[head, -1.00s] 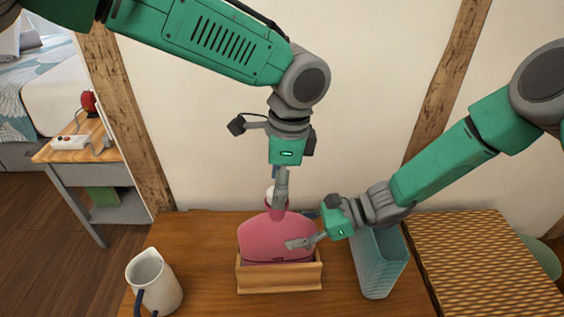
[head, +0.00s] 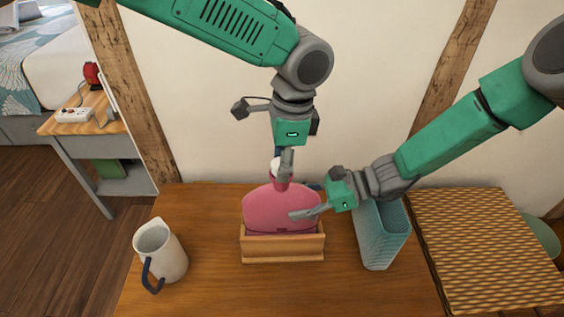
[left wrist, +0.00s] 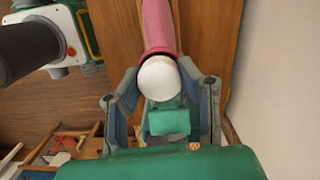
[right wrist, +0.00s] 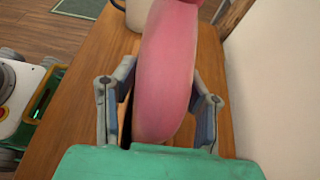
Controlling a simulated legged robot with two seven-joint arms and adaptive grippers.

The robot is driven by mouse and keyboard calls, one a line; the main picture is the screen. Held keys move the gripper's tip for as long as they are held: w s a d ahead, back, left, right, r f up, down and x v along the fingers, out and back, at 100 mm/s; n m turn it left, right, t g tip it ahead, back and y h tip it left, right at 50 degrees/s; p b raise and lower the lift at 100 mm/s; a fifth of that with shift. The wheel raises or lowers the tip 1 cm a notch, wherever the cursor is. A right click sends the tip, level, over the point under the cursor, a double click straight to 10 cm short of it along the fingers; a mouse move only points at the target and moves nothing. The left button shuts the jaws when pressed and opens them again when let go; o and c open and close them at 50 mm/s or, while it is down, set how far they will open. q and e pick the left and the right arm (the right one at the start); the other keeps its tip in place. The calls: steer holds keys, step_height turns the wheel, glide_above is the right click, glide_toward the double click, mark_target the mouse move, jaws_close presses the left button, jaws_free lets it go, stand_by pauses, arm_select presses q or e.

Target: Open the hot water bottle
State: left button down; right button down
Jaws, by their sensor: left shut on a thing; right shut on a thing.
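The pink hot water bottle (head: 272,212) stands upright in a wooden holder (head: 283,248) on the table. Its white stopper (left wrist: 159,78) is in the bottle's mouth at the top. My left gripper (head: 284,170) comes down from above and is shut on the stopper, with a finger on each side of it in the left wrist view. My right gripper (head: 310,213) is shut on the bottle's body from the right. In the right wrist view its fingers lie either side of the pink body (right wrist: 165,80). The left gripper partly hides the bottle's neck in the head view.
A white pitcher (head: 166,255) with a dark handle stands at the left. A pale blue ribbed bin (head: 382,250) stands close right of the holder, below my right arm. A woven box (head: 485,250) is at the far right. The wall is close behind.

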mark_target(278, 164)
arm_select(q)
steer(key=shift+w+n, duration=0.1)
steer(key=shift+n, duration=0.6)
steer(key=shift+r, duration=0.1)
steer(key=shift+s, duration=0.2)
steer(key=shift+r, duration=0.1)
steer(key=shift+r, duration=1)
steer(key=shift+r, duration=2)
arm_select(e)
steer(key=c, duration=0.8)
jaws_free()
steer(key=shift+c, duration=0.2)
